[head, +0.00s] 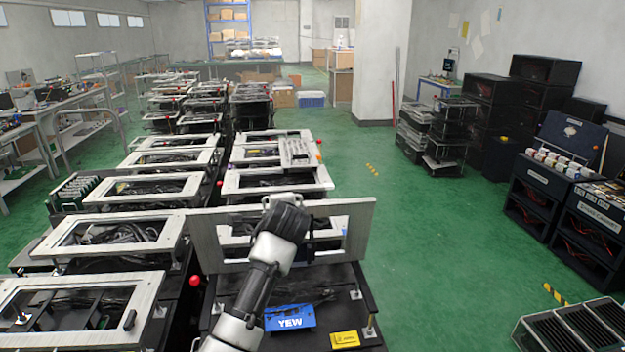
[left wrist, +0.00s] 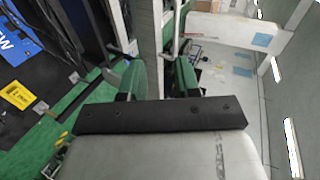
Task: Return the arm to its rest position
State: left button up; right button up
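My left arm reaches up from the bottom of the head view to a raised lid frame (head: 345,222), a pale panel with a window opening that stands roughly upright. My left gripper is hidden behind my wrist there. In the left wrist view the two fingers of my left gripper (left wrist: 160,78) stand apart. A grey frame bar (left wrist: 149,40) runs between or just beyond them, with a gap by the right finger; I cannot tell whether they touch it. My right gripper is in neither view.
Below the lid is a dark box with a blue YEW label (head: 290,317) and a yellow label (head: 345,340). Rows of similar framed boxes (head: 95,240) crowd the left. A red knob (head: 195,281) is close by. Green floor (head: 440,240) is clear to the right.

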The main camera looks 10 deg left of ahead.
pick_arm(q)
jog(key=s+a+f+n+g+h, duration=0.1)
jog(key=s+a+f+n+g, duration=0.15)
jog(key=s+f, duration=0.75)
jog(key=s+a+f+n+g+h, duration=0.15)
jog(key=s+f+n, duration=0.25)
jog(key=s+f, duration=0.5)
jog(key=s+f+n+g+h, duration=0.1)
jog(key=s+f+n+g, duration=0.15)
jog(key=s, duration=1.25)
jog(key=s+f+n+g, duration=0.1)
jog(key=s+n+g, duration=0.2)
jog(key=s, duration=1.1)
notch_tip(320, 180, down, 29)
jog(key=b, duration=0.3)
jog(key=s+a+f+g+b, duration=0.2)
jog(key=s+a+f, duration=0.1)
jog(key=s+f, duration=1.4)
jog(key=shift+f, duration=0.8)
